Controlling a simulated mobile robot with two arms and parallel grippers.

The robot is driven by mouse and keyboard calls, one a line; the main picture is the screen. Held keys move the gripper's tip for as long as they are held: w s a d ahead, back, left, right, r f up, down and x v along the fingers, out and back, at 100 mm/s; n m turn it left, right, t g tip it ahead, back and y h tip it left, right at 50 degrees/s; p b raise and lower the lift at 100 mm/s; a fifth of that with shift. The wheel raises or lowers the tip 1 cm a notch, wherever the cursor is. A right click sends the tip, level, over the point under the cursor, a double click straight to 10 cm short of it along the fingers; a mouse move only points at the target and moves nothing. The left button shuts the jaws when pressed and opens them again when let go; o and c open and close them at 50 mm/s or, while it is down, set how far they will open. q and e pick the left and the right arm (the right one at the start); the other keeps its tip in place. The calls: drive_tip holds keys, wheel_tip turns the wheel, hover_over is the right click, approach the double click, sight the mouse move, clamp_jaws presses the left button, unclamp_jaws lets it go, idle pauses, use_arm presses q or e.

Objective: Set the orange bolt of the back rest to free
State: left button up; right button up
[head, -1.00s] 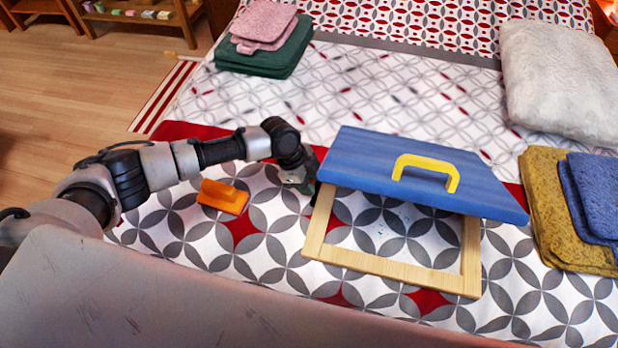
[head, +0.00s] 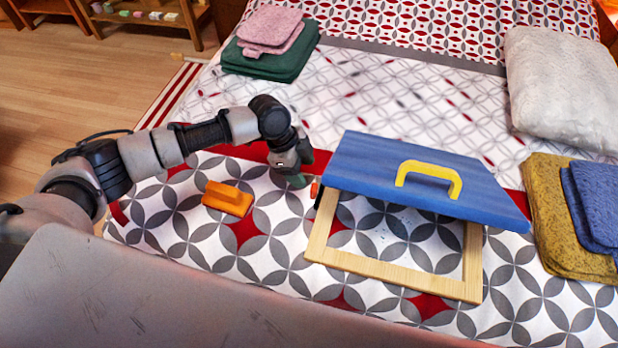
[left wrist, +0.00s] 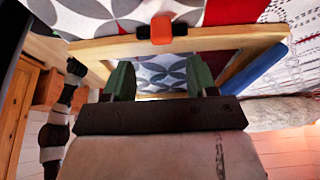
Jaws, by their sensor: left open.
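The back rest is a blue panel (head: 420,178) with a yellow handle, tilted up over a pale wooden frame (head: 390,272) on the bed. The orange bolt (left wrist: 161,29) sits on a dark rail on the wooden frame in the left wrist view. In the head view the bolt (head: 314,190) is a small orange spot at the frame's left side. My left gripper (head: 297,181) is just left of it, apart from it. In the left wrist view its green fingers (left wrist: 160,78) are open and empty, with the bolt beyond them.
An orange block (head: 227,198) with a raised grip lies on the bed left of the frame. Folded green and pink cloths (head: 270,42), a white pillow (head: 565,85) and mustard and blue cloths (head: 560,215) lie around. The patterned bedspread behind the panel is clear.

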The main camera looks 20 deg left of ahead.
use_arm(q)
drive_tip(key=v, duration=0.3)
drive_tip(key=shift+a+r, duration=0.1)
drive_tip(key=shift+r, duration=0.2)
use_arm(e)
drive_tip(key=shift+w+r, duration=0.2)
drive_tip(key=shift+w, duration=0.1)
